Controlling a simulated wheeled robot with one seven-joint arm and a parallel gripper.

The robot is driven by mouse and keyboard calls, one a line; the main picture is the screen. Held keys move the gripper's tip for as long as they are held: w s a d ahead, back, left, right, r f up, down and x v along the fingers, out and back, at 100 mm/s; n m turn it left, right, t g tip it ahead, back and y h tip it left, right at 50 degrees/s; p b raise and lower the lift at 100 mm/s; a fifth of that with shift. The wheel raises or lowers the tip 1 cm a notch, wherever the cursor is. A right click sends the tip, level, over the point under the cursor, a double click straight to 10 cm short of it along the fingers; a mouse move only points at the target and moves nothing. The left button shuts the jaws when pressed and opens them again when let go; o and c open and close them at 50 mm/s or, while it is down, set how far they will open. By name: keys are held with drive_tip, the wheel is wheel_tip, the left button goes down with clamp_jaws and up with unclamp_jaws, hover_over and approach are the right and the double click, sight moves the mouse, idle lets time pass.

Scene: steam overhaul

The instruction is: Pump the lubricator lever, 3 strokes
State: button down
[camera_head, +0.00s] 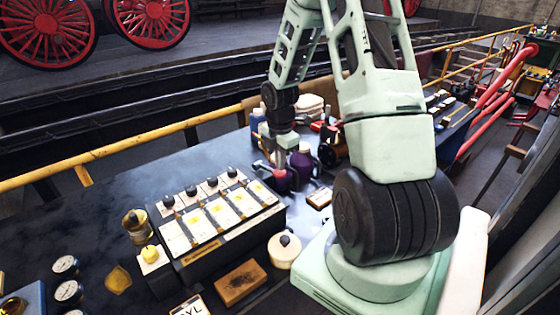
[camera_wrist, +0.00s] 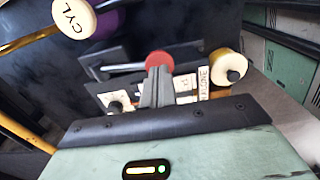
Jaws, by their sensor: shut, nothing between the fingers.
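A lever shows in the wrist view as a pale rod ending in a red knob (camera_wrist: 158,59). My gripper (camera_wrist: 157,76) is shut and empty, with its fingertips right at the near side of the knob. I cannot tell whether they touch it. In the head view my gripper (camera_head: 283,158) points down over the bench beside a dark purple container (camera_head: 303,164). The lever is small there and partly hidden by my gripper.
A rack of cream cards with black knobs (camera_head: 217,221) stands left of my gripper. A cream pot (camera_head: 285,250), a brown block (camera_head: 241,283), brass cups and gauges (camera_head: 68,291) lie nearer. A yellow rail (camera_head: 120,146) runs behind the bench.

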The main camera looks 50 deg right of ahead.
drive_tip(key=shift+f, duration=0.5)
